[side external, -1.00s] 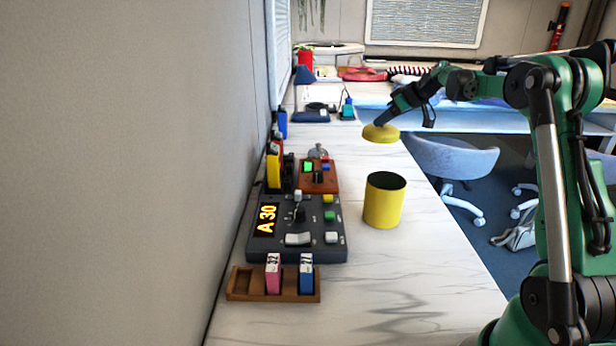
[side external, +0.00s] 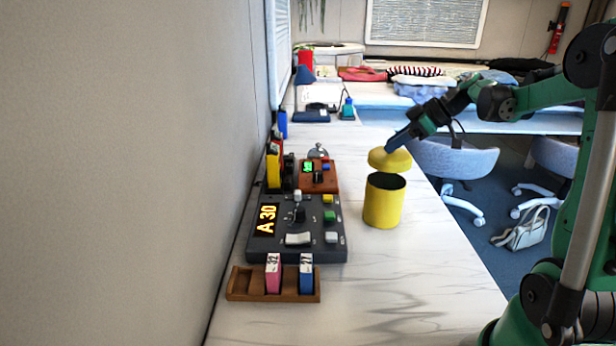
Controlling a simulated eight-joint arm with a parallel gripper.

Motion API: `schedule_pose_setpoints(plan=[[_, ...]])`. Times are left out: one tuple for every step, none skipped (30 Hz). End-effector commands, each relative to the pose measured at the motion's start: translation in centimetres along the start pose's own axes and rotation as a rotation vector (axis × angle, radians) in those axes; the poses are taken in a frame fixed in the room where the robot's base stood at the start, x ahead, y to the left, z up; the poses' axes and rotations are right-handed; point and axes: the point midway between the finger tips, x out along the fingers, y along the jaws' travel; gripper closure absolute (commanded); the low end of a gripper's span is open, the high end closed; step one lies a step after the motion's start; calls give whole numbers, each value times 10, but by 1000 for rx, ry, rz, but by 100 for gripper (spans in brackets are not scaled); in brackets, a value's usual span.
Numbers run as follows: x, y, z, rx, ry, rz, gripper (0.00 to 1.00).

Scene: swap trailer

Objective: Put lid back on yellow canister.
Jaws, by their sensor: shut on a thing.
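The yellow canister (side external: 383,206) stands upright on the white marbled counter, with its dark open mouth showing. The yellow lid (side external: 391,160) is held just above the canister's far rim, slightly tilted. My gripper (side external: 391,146) is shut on the top of the lid, reaching in from the upper right. The fingertips' exact hold on the lid is too small to make out.
A grey control box (side external: 272,241) with an "A 30" display stands left of the canister. A wooden rack (side external: 243,284) holds a pink and a blue cartridge in front. A brown box (side external: 325,183) sits behind. The counter (side external: 400,280) in front of the canister is clear.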

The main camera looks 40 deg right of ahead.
Motion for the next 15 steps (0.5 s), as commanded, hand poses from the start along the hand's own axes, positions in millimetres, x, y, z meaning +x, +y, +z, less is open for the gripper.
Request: schedule_pose_setpoints(plan=[[4, 0, 4, 1, 0, 0, 100], [6, 0, 6, 1, 0, 1, 100], [9, 0, 9, 1, 0, 1, 100], [12, 1, 11, 1, 0, 1, 100], [14, 1, 14, 1, 0, 1, 100], [17, 0, 17, 1, 0, 1, 100], [19, 0, 19, 1, 0, 1, 100], [21, 0, 21, 1, 0, 1, 100], [24, 1, 23, 2, 0, 1, 100], [26, 1, 25, 2, 0, 1, 100], [27, 1, 27, 2, 0, 1, 100], [29, 1, 29, 2, 0, 1, 100], [30, 1, 30, 2, 0, 2, 100], [32, 1, 31, 2, 0, 2, 100], [33, 1, 32, 2, 0, 2, 100]])
